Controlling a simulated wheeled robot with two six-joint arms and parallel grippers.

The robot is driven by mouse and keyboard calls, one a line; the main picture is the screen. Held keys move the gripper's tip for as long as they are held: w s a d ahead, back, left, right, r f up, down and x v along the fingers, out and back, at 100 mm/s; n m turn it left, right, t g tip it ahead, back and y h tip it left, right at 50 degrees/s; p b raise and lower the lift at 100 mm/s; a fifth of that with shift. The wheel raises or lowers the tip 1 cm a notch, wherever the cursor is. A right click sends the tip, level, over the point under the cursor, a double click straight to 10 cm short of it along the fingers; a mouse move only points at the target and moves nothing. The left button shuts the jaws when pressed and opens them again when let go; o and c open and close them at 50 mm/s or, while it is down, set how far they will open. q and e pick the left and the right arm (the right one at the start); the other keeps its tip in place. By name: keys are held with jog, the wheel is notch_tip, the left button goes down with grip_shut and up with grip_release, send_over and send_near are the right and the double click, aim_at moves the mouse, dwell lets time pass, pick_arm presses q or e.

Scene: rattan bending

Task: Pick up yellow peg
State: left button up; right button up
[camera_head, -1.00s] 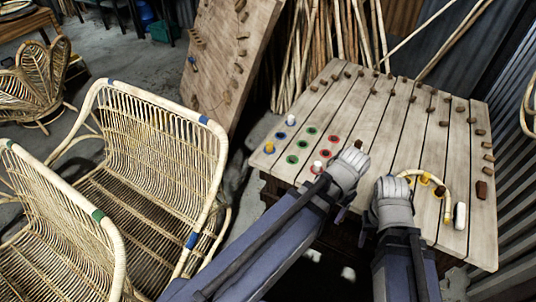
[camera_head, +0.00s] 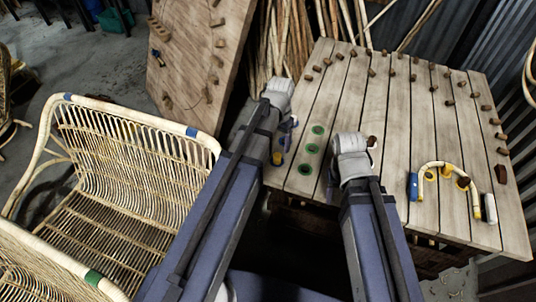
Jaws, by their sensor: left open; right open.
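A yellow peg (camera_head: 277,158) stands near the left edge of the wooden board (camera_head: 400,120), close beside my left forearm. My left gripper (camera_head: 286,124) is just above it in the picture, over the board's left edge; its jaws are mostly hidden and I see nothing held.
A blue peg (camera_head: 413,186) and a white peg (camera_head: 489,208) stand by the rattan's ends. Several brown pegs (camera_head: 448,102) dot the board's far and right parts. A rattan chair (camera_head: 130,150) is at left, a leaning board (camera_head: 190,60) behind.

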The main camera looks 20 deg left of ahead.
aim_at(277, 155)
pick_arm(q)
jog(key=shift+d+f, duration=0.15)
jog(key=shift+f+b, duration=0.75)
jog(key=shift+b, duration=0.15)
jog(key=f+b, duration=0.6)
jog(key=shift+a+f, duration=0.1)
jog(key=shift+a, duration=0.1)
grip_shut()
